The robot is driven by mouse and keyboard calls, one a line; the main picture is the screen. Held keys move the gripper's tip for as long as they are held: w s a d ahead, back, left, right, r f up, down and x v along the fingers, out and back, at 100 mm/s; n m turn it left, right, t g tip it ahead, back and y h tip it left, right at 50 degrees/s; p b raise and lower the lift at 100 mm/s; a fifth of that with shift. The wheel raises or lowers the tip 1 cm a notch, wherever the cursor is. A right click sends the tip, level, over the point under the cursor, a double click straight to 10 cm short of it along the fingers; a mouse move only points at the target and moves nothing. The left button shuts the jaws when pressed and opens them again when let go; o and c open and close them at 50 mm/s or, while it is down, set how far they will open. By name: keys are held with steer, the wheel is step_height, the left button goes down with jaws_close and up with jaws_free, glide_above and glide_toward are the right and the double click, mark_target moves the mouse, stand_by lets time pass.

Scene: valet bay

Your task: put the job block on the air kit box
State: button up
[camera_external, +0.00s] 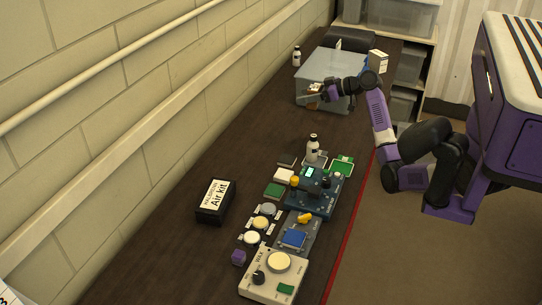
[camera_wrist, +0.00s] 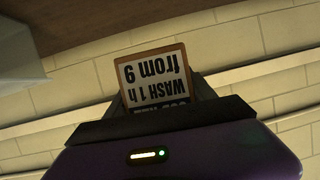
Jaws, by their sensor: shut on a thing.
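The job block (camera_wrist: 154,76) is a small wood-edged block with a white printed face. In the wrist view its text is upside down and reads "WASH 1 h from 9", with a line above partly hidden by the gripper. My gripper (camera_external: 313,94) is shut on it, in front of the grey translucent bin toward the far end of the bench. In the external view the block is small and hard to make out between the fingers. The air kit box (camera_external: 206,216) is black with a white "Air kit" label. It lies on the bench near the wall, well apart from my gripper, its top clear.
A grey bin (camera_external: 341,67) stands behind my gripper, with a small bottle (camera_external: 297,56) beside it. Another bottle (camera_external: 312,150), a blue-green device (camera_external: 316,190), round-topped pots (camera_external: 268,209), a purple cube (camera_external: 239,257) and a cream device (camera_external: 262,281) occupy the bench's right side.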

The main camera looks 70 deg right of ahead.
steer(key=w+a+r+n+y, duration=0.1)
steer(key=w+a, duration=0.3)
steer(key=a, duration=0.3)
steer(key=w+a+n+y, duration=0.1)
steer(key=w+a+y, duration=0.1)
steer(key=w+a, duration=0.45)
steer(key=w+a+r+n+y, duration=0.1)
steer(key=w+a+n, duration=0.1)
steer(key=a, duration=0.7)
step_height(320, 180, up, 3)
steer(key=g+b, duration=0.1)
glide_above(207, 194)
step_height(207, 194, down, 19)
steer(key=shift+f+p, duration=0.1)
steer(key=shift+p, duration=0.35)
steer(key=shift+f, duration=0.2)
steer(key=o, duration=1.5)
steer(key=shift+c, duration=0.2)
steer(key=shift+r, duration=0.1)
